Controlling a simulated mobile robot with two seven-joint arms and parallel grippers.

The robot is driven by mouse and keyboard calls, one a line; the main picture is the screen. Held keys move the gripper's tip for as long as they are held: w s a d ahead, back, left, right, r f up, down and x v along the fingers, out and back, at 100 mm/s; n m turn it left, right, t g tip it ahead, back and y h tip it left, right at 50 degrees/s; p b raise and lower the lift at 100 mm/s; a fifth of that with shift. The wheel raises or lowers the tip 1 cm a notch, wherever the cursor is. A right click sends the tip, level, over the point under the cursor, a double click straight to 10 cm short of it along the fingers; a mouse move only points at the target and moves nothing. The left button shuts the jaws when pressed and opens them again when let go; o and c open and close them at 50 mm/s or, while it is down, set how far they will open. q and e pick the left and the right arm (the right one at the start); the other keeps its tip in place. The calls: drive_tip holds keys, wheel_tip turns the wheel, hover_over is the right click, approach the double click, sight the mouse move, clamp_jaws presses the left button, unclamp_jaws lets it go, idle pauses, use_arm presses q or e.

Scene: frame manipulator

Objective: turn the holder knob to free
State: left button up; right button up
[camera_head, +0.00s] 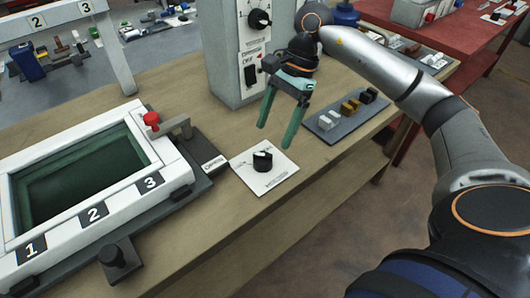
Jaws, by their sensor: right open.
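A black knob (263,162) sits on a white plate (281,180) on the wooden table. The print on the plate is too small to read. My right gripper (276,135) is open and empty. Its two green fingers point down and appear a little above and beyond the knob, apart from it. A white frame (121,196) with 1, 2 and 3 on its near edge lies in a dark grey holder (203,172) to the left. My left gripper is out of view.
A red-knobbed clamp (152,119) is at the frame's far corner. A grey panel (232,70) with an OFF switch and dial stands behind. A grey tray (339,137) with small blocks lies to the right. A black post (116,262) is at the front left.

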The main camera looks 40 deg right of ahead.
sight(265, 153)
drive_tip(key=x, duration=0.7)
drive_tip(key=shift+a+f, duration=0.15)
drive_tip(key=shift+f, duration=0.05)
drive_tip(key=shift+c, duration=0.4)
clamp_jaws()
